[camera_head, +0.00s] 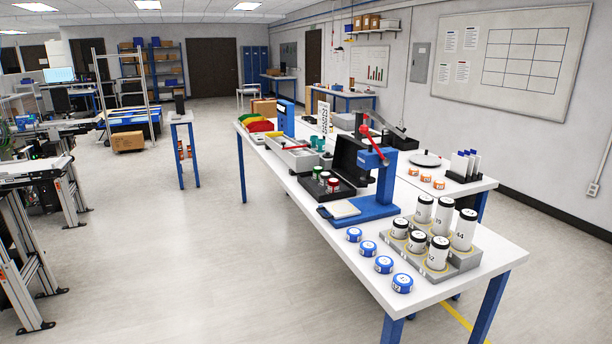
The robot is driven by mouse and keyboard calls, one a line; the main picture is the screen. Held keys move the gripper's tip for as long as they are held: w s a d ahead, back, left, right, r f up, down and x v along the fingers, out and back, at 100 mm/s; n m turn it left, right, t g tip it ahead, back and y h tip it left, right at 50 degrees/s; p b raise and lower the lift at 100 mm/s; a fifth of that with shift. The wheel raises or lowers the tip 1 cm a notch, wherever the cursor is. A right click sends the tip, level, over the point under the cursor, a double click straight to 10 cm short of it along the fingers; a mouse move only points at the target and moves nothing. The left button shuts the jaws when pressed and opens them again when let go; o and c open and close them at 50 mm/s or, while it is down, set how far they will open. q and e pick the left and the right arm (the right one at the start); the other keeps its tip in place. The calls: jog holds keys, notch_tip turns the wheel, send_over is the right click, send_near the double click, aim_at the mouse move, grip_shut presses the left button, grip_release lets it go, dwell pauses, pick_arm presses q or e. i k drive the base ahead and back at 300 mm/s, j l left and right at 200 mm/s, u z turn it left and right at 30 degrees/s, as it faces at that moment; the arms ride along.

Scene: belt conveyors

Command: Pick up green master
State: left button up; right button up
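A small white cylinder with a green band (317,173), which looks like the green master, stands upright in an open black case (344,189) on the long white table. Similar small cylinders stand close by it, one with a red band (333,185). The lettering on them is too small to read. Neither of my grippers shows in the head view.
A blue press (386,185) with a red lever stands right of the case. White cylinders (464,230) in a grey block and blue round pieces (384,264) occupy the near table end. Grey bins (292,156) stand behind. Floor left of the table (210,240) is clear.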

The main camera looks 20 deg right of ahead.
aim_at(316, 170)
jog(key=i+j+z, duration=0.1)
jog(key=i+z, duration=0.15)
jog(key=i, duration=0.15)
jog(key=i+j+z, duration=0.15)
jog(key=i+z, duration=0.15)
jog(key=i+j+z, duration=0.25)
jog(key=i, duration=0.2)
jog(key=i+j+z, duration=0.1)
jog(key=z, duration=0.6)
jog(key=i+j, duration=0.05)
jog(key=i, duration=0.05)
